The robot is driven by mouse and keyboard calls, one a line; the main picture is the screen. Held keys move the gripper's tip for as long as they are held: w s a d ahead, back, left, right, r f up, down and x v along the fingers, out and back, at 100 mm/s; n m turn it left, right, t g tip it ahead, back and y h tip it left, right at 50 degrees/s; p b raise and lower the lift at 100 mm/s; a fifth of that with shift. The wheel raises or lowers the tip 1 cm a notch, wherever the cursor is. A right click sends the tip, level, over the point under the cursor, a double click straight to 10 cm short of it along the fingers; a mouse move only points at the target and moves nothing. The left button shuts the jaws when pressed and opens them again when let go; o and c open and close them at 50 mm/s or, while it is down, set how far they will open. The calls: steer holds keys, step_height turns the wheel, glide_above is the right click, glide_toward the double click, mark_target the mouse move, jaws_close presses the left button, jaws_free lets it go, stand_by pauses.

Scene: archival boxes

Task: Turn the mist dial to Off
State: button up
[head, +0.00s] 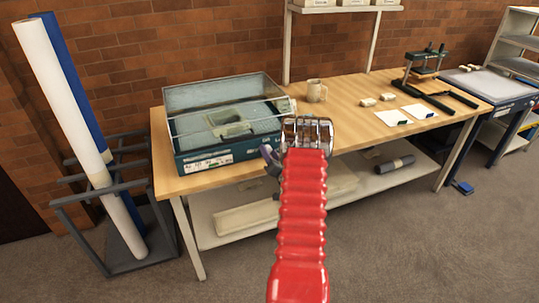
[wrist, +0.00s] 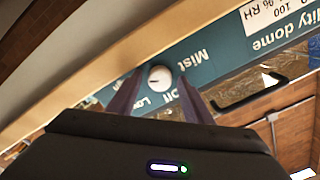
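The humidity dome (head: 222,148), a dark teal box with a clear lid, stands at the left of the workbench. In the wrist view its teal front panel (wrist: 225,60) shows upside down. The mist dial (wrist: 160,77) is a small round white knob with a short dark mark on it. "Mist" and partly hidden "Off" and "Low" labels lie around it. My gripper (wrist: 158,92) is open, with one finger on either side of the dial; I cannot tell whether they touch it. In the head view my gripper (head: 270,158) is at the dome's front right corner, and the dial cannot be made out.
The wooden workbench (head: 350,115) also holds a mug (head: 316,90) behind my arm, white cards (head: 393,118) and a dark press (head: 425,65) at the right. A lower shelf (head: 235,203) runs beneath. A rack (head: 110,200) with tall rolls stands at the left.

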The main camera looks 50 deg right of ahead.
steer(key=c, duration=0.9)
steer(key=shift+a, duration=0.15)
steer(key=shift+c, duration=0.2)
